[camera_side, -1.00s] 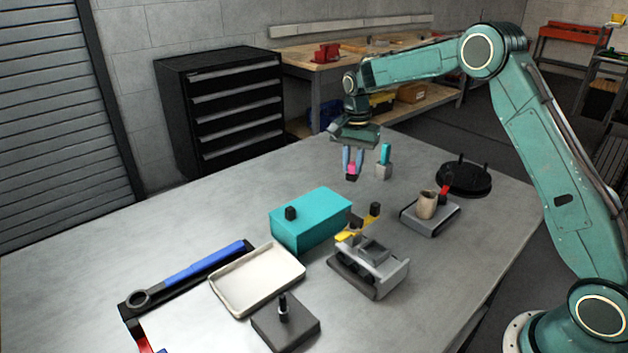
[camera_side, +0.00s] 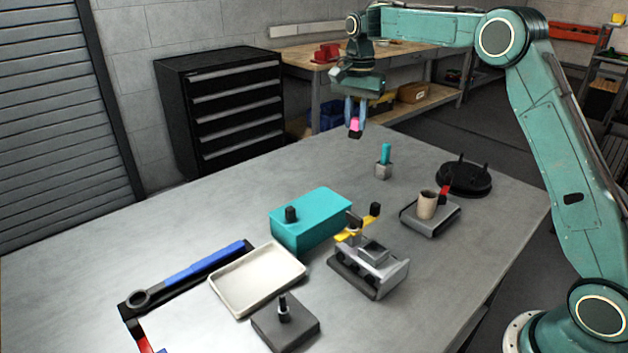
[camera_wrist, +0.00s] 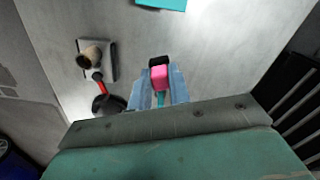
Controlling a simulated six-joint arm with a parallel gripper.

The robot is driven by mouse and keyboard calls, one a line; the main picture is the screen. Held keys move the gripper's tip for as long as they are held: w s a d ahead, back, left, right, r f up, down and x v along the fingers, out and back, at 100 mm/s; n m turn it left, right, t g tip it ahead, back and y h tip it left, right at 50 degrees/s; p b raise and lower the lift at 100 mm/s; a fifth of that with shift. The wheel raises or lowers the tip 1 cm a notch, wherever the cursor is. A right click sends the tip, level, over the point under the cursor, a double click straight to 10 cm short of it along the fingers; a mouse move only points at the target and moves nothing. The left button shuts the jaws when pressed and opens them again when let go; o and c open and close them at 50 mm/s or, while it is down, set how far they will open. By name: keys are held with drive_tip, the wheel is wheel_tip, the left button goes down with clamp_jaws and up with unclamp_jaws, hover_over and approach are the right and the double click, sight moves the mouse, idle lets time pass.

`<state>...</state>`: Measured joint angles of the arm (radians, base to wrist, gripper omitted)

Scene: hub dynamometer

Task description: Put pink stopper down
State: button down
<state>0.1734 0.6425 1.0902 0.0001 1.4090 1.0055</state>
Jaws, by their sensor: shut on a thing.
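The pink stopper (camera_side: 354,124) is a small pink piece with a black end, held between the blue fingers of my gripper (camera_side: 355,116). In the side view it hangs in the air over the far end of the table, black end down. In the wrist view the stopper (camera_wrist: 159,77) shows between the two fingertips of my gripper (camera_wrist: 160,84), with its black end (camera_wrist: 160,62) outermost. My gripper is shut on it. The stopper is clear of the tabletop.
A small grey block with a teal peg (camera_side: 384,162) stands right of the gripper. A black round base with pins (camera_side: 464,179), a beige cup (camera_side: 427,205) on a grey stand, a teal box (camera_side: 312,217), a grey fixture (camera_side: 370,266) and a white tray (camera_side: 257,277) occupy the table. The tabletop at left (camera_side: 150,235) is clear.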

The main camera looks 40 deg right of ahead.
idle(0.4)
drive_tip(key=s+a+r+n, duration=0.3)
drive_tip(key=s+a+n, duration=0.4)
drive_tip(key=s, duration=0.3)
drive_tip(key=s+a+r+n, duration=0.3)
drive_tip(key=s+a+n, duration=0.45)
drive_tip(key=s, duration=0.25)
drive_tip(key=shift+m, duration=0.45)
wheel_tip(320, 180, down, 15)
drive_tip(key=shift+s+f, duration=0.1)
drive_tip(key=shift+f, duration=0.05)
drive_tip(key=shift+f, duration=0.1)
drive_tip(key=shift+f, duration=2.05)
drive_tip(key=shift+f, duration=0.15)
drive_tip(key=c, duration=1.3)
unclamp_jaws()
